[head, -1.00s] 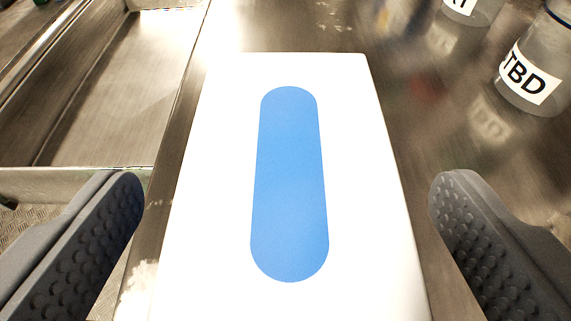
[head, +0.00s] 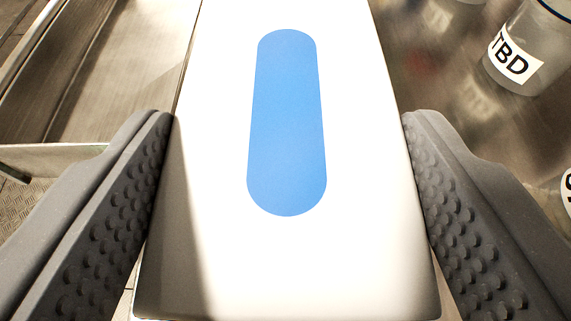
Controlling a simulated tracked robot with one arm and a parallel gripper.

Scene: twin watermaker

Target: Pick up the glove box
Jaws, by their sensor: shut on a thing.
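The glove box (head: 220,250) is a white box with a long blue rounded slot on its top face. It fills the middle of the head view, with its long side running away from me. My gripper (head: 288,115) has its two grey, studded fingers on either side of the box. The left finger presses on the left side and the right finger on the right side, so it is shut on the box. The box's underside is hidden, so I cannot tell whether it touches the counter.
A clear jar labelled "TBD" (head: 517,55) stands on the shiny metal counter (head: 430,75) at the upper right. Part of another labelled thing shows at the right edge. A metal tray or basin (head: 110,70) lies at the upper left, beside a metal grating floor.

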